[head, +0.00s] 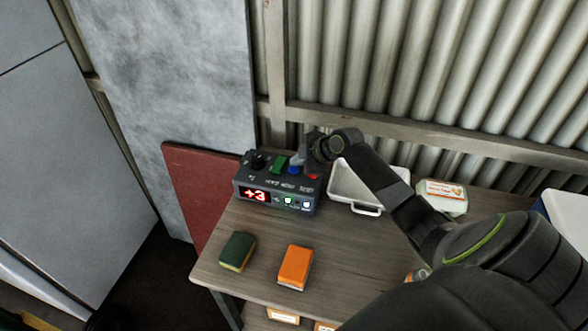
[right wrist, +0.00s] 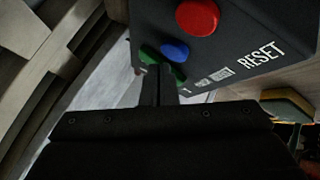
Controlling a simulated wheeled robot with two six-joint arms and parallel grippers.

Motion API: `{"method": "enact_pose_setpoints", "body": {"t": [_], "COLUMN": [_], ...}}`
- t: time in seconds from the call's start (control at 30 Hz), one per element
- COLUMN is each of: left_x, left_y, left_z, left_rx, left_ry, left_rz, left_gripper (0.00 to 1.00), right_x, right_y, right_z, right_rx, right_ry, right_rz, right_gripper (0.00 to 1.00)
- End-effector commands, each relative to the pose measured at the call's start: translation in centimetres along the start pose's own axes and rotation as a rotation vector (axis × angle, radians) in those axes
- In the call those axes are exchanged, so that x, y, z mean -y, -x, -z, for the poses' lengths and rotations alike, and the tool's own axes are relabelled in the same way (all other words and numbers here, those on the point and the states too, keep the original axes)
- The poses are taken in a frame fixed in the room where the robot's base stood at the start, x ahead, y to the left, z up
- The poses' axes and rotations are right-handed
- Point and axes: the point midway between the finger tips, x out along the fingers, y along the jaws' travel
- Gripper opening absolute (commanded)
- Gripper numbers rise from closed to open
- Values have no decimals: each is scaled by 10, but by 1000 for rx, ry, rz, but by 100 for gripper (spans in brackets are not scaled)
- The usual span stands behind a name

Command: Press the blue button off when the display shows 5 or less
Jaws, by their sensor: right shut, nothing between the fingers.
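A dark control box (head: 245,180) stands on the wooden table, its front display (head: 256,195) lit red and reading what looks like +3. On its top are a green control (head: 279,163), the blue button (head: 294,169) and a red button (head: 313,176). My right gripper (head: 300,158) is over the box top beside the blue button, shut and empty. In the right wrist view its closed fingertips (right wrist: 158,70) are close to the blue button (right wrist: 174,52), with green parts around them and the red button (right wrist: 197,16) above. I cannot tell whether they touch anything. My left gripper is not in view.
A white tray (head: 371,207) is right of the box, then a labelled tub (head: 441,197). The corrugated wall (head: 400,70) is close behind. Bare tabletop (head: 345,262) shows front right.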

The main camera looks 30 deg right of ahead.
Motion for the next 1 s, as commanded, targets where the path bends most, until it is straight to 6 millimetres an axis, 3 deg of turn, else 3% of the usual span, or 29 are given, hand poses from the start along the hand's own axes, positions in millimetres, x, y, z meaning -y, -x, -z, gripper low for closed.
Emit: {"method": "enact_pose_setpoints", "body": {"t": [1.0], "left_x": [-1], "left_y": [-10], "left_z": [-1], "left_rx": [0], "left_ry": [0], "left_rz": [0], "left_gripper": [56], "right_x": [6], "right_y": [-8], "right_z": [-6], "right_rx": [0], "right_ry": [-1], "right_rz": [1], "right_gripper": [0]}}
